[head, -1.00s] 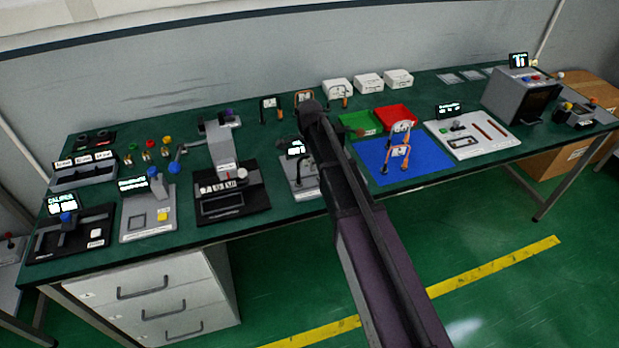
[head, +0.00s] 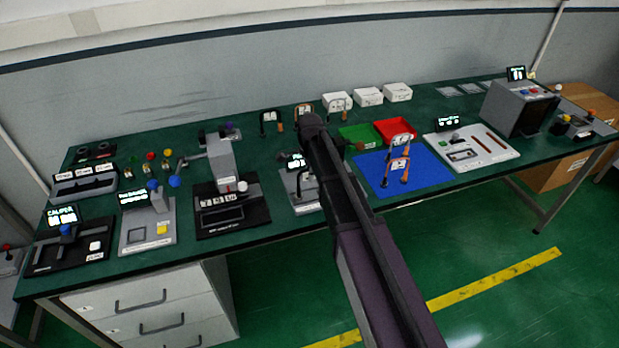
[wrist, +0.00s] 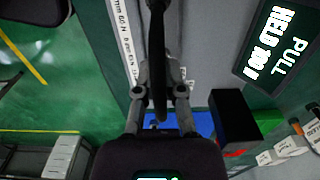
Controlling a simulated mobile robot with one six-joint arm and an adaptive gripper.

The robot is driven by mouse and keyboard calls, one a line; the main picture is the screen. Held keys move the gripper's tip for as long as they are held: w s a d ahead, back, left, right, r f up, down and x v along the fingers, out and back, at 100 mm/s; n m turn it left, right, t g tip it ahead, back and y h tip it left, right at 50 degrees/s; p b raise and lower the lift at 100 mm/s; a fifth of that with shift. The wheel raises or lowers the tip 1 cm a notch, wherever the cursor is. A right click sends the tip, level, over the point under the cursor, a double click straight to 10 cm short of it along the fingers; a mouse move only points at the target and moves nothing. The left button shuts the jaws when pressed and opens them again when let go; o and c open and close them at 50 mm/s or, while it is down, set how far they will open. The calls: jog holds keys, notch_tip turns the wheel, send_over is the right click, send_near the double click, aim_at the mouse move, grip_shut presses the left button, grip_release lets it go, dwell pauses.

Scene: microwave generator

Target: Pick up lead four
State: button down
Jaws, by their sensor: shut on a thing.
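My gripper (wrist: 159,78) shows in the wrist view, with its two grey fingers shut on a thin dark lead (wrist: 157,45) that stands between them. I cannot read a number on this lead. In the head view my arm covers the gripper and most of the lead. The gripper is at the grey pull fixture (head: 288,188) near the table's front edge. Its display (wrist: 270,45) in the wrist view reads PULL and HELD. Other leads show in the head view: a black one (head: 263,121) and an orange one (head: 297,112) at the back, and orange ones (head: 405,170) on the blue mat (head: 432,172).
A green tray (head: 352,132) and a red tray (head: 382,126) stand behind the mat. White boxes (head: 368,96) line the back. A grey press (head: 221,160) stands left of the fixture. A grey oven-like box (head: 502,108) is at the right.

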jog(key=shift+r+p, duration=1.4)
jog(key=shift+r, duration=0.05)
jog(key=s+d+r+p, duration=0.2)
jog(key=s+d, duration=0.1)
jog(key=s, duration=1.2)
jog(key=shift+s+d, duration=0.2)
jog(key=shift+s, duration=0.15)
notch_tip(320, 180, up, 7)
jog(key=p, duration=0.7)
jog(key=shift+r, duration=0.15)
jog(key=shift+w, duration=0.1)
